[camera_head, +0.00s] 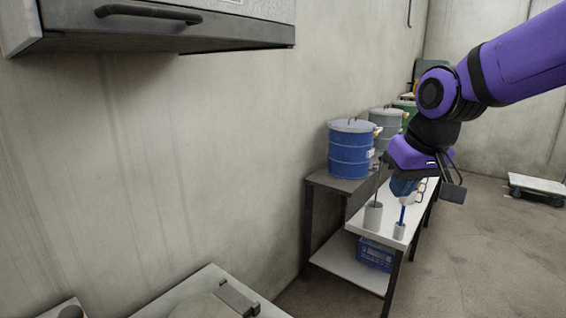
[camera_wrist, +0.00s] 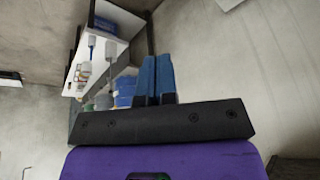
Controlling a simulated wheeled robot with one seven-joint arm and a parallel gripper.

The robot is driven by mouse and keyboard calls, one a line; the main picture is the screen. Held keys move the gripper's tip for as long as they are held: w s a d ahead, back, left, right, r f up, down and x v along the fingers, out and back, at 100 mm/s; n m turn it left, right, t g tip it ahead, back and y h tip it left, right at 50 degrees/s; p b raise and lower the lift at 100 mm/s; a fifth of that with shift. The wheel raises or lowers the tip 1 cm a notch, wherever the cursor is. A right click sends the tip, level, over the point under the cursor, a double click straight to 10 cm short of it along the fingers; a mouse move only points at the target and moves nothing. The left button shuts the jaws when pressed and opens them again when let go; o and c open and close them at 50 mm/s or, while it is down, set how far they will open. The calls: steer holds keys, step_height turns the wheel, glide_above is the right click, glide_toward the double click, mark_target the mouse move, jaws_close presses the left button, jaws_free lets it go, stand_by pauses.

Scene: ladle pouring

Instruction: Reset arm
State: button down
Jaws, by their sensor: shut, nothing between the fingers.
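My gripper (camera_head: 403,187) hangs from my purple arm at the right of the head view, in front of the table. In the wrist view its two blue fingers (camera_wrist: 155,82) are close together with nothing between them. In the head view a grey cup (camera_head: 373,217) with a thin handle rising from it stands on the white table top (camera_head: 355,223). A smaller pale cup (camera_head: 399,231) with a blue handle stands to its right. Both cups appear below my gripper in the picture. I cannot tell the exact distance between them and the fingers.
A blue drum (camera_head: 350,149) and a grey drum (camera_head: 386,121) stand by the wall on a raised dark shelf. A blue crate (camera_head: 375,254) sits on the lower shelf. A range hood (camera_head: 165,38) juts out at the upper left.

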steer(key=s+d+r+m, duration=0.1)
steer(key=s+d, duration=0.3)
steer(key=s, duration=0.4)
steer(key=s+d+r+m+t+h, duration=0.1)
steer(key=s+d, duration=0.4)
steer(key=s, duration=0.4)
steer(key=shift+s+m, duration=0.3)
steer(key=shift+r, duration=0.1)
